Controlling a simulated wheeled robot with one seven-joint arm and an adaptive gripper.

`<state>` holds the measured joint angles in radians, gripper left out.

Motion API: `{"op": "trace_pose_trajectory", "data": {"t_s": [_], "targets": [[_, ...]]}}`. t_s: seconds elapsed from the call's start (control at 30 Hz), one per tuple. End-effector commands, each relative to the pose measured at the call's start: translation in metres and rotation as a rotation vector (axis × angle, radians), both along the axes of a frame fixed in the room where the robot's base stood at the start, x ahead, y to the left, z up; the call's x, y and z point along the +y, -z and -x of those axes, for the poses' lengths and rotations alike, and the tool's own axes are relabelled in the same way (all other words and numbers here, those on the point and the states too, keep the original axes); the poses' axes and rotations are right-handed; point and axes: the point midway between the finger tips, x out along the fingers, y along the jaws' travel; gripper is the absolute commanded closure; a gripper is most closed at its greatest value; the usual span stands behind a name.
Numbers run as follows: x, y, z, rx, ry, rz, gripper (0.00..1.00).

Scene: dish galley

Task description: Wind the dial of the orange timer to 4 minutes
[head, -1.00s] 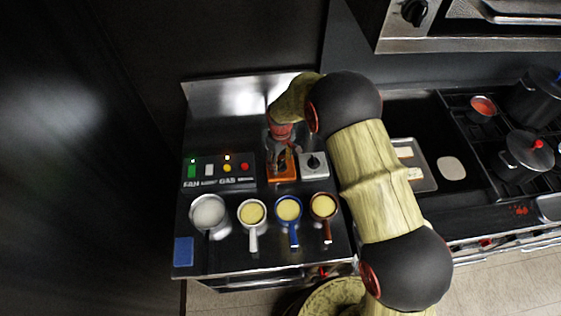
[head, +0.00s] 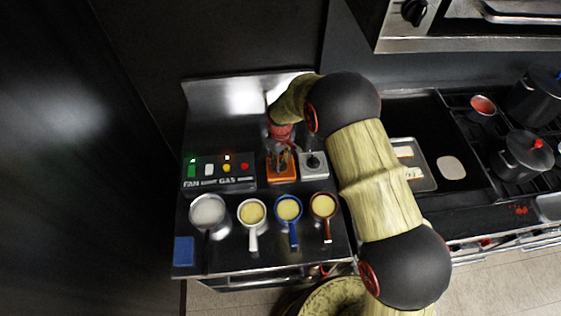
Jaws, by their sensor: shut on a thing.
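The orange timer (head: 282,175) sits on the steel counter, between the button panel and a grey timer-like box. My gripper (head: 281,163) reaches down onto it from above and is shut on its dial. The gripper's fingers hide most of the dial, so its setting cannot be read. The grey box (head: 314,165) with a dark dial stands just right of the orange timer, close to my gripper.
A panel (head: 219,172) with coloured buttons stands at the left. Several pans, including a blue one (head: 289,209), stand in front of the timer. A blue square (head: 183,251) lies at the front left corner. My arm covers the right side.

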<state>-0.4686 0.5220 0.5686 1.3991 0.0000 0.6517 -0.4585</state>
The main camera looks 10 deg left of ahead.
Motion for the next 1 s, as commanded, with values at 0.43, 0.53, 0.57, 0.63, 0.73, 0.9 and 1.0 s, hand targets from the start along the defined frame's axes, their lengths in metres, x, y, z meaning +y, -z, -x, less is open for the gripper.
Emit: {"op": "trace_pose_trajectory", "data": {"t_s": [0.43,0.53,0.57,0.63,0.73,0.9,1.0], "targets": [[-0.0001,0.0000,0.0001,0.000,0.000,0.000,0.90],[0.0000,0.0000,0.0001,0.000,0.000,0.000,0.90],[0.0000,0.0000,0.0001,0.000,0.000,0.000,0.90],[-0.0001,0.0000,0.0001,0.000,0.000,0.000,0.90],[0.0000,0.0000,0.0001,0.000,0.000,0.000,0.90],[0.0000,0.0000,0.0001,0.000,0.000,0.000,0.90],[0.0000,0.0000,0.0001,0.000,0.000,0.000,0.90]]}}
